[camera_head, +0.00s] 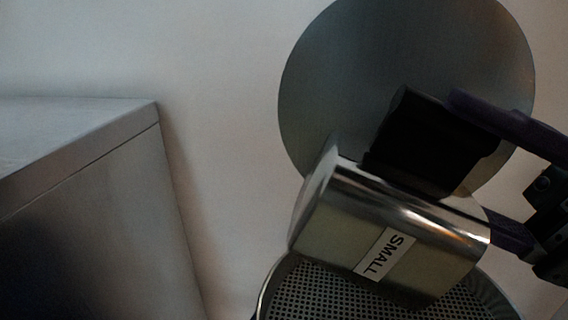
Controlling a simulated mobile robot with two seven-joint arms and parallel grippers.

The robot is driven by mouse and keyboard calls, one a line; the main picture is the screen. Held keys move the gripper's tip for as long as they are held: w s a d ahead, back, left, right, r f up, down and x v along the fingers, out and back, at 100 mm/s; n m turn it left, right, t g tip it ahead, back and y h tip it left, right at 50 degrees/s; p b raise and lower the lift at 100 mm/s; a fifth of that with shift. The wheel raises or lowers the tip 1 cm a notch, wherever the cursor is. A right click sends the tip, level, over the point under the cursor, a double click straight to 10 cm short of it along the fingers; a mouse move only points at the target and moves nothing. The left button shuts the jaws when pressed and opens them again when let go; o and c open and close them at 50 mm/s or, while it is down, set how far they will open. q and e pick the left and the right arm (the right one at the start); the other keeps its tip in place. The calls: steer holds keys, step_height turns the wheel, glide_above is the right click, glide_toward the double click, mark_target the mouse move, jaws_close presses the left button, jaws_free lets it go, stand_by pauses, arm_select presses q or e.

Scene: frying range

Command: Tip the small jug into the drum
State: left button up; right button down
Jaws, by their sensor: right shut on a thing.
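The small jug (345,215) is a shiny metal jug with a white label reading SMALL. It is tilted far over, its mouth end toward the left, above the drum. My right gripper (455,165) comes in from the right and is shut on the jug's black handle (425,140). The drum (268,288) shows at the bottom, with a round rim and a perforated mesh inside. The jug hides part of the mesh. Whether anything is in the jug or flowing from it cannot be seen. My left gripper is not in view.
A large round grey lid or disc (330,75) stands upright behind the jug. A metal cabinet or counter (90,150) with a flat top is at the left. Plain pale wall or floor shows between the cabinet and the drum.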

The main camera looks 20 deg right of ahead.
mark_target(449, 191)
step_height(449, 191, up, 5)
steer(key=p, duration=0.4)
steer(key=shift+r+p, duration=0.25)
steer(key=shift+p, duration=0.45)
step_height(449, 191, up, 4)
steer(key=g+h+p, duration=0.4)
steer(key=h+p, duration=0.2)
steer(key=p, duration=0.7)
steer(key=g+h+p, duration=0.3)
steer(key=h+p, duration=0.3)
steer(key=p, duration=0.8)
steer(key=g+h+p, duration=0.4)
steer(key=h+p, duration=0.3)
steer(key=p, duration=0.7)
steer(key=shift+r+g, duration=0.25)
steer(key=shift+g, duration=0.05)
